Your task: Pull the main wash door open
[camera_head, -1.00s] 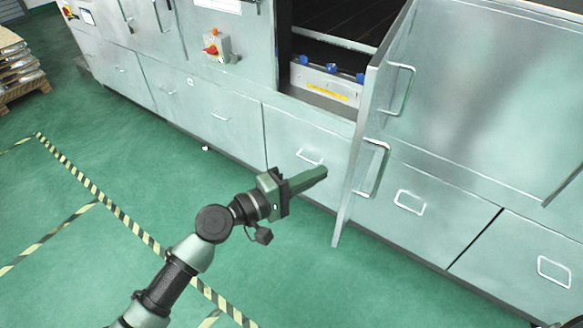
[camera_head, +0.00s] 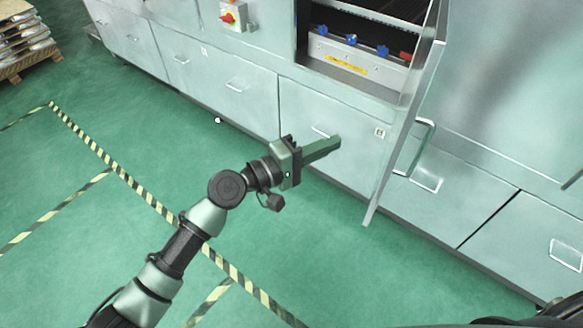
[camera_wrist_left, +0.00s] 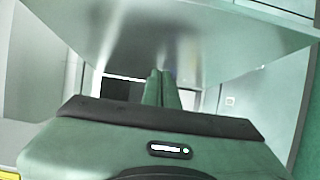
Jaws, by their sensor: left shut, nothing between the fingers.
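The main wash door (camera_head: 405,125) is a tall metal panel standing open, swung out from the machine and seen nearly edge-on in the head view. Its bar handle (camera_head: 430,142) is on the right, outer side. The opening behind it shows a dark interior with blue nozzle-like parts (camera_head: 351,40). My left gripper (camera_head: 338,142) is shut and empty, left of the door, on its inner side, with a visible gap in the head view. In the left wrist view, the shut fingers (camera_wrist_left: 161,88) point towards a broad grey panel (camera_wrist_left: 180,35), likely the door. My right gripper is out of view.
Lower cabinet fronts with handles (camera_head: 237,87) run along the machine. A red switch (camera_head: 229,17) sits on the upper left front. Green floor with yellow-black tape (camera_head: 85,137) is clear at left. A loaded pallet (camera_head: 25,65) stands far left.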

